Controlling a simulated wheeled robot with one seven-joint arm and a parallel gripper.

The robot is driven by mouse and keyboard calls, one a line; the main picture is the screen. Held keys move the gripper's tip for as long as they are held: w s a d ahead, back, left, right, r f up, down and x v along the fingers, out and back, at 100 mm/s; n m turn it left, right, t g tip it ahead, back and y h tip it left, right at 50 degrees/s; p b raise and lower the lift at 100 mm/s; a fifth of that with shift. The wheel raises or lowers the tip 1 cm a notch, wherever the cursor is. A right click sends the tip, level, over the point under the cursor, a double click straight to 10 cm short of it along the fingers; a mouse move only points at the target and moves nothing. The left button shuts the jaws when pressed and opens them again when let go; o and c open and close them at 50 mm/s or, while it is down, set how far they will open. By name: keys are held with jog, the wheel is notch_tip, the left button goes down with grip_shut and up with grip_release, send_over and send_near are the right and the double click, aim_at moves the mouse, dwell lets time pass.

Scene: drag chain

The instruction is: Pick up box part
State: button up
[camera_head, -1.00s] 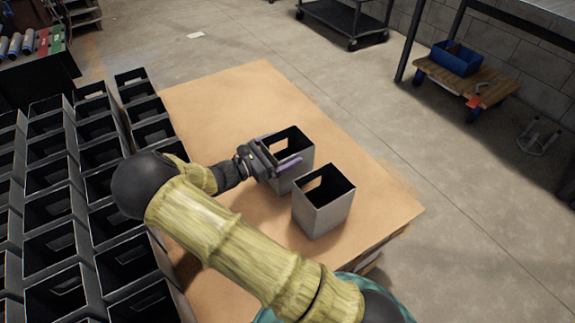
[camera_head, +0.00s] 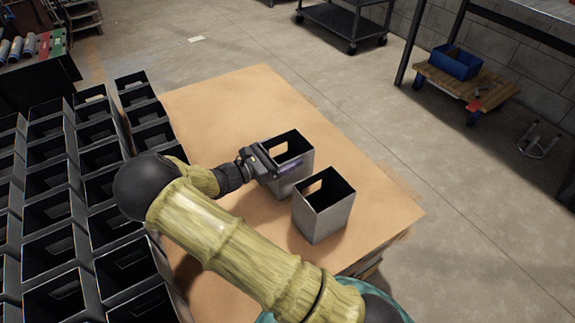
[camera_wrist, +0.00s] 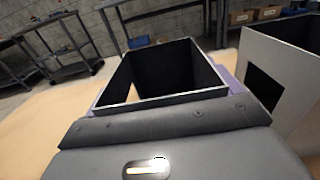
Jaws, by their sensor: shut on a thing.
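Two grey open-topped box parts stand upright on the tan tabletop in the head view. My gripper (camera_head: 276,161) is shut on the farther box part (camera_head: 298,178), which has a rectangular cut-out in a side wall. In the wrist view this box part (camera_wrist: 165,99) is right in front of my gripper, its open top showing. The nearer box part (camera_head: 325,213) stands close by to the lower right, apart from my gripper. It also shows at the right of the wrist view (camera_wrist: 272,72). My arm hides part of the table, and the far finger is mostly hidden.
Rows of dark open boxes (camera_head: 61,200) crowd the left side. The tan tabletop (camera_head: 225,105) is bare behind the box parts and to their right. A dark cart (camera_head: 345,22) and a wooden dolly with a blue bin (camera_head: 455,62) stand farther off on the floor.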

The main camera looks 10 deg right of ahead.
notch_tip(320, 180, up, 10)
jog(key=p, duration=0.4)
dwell(0.8)
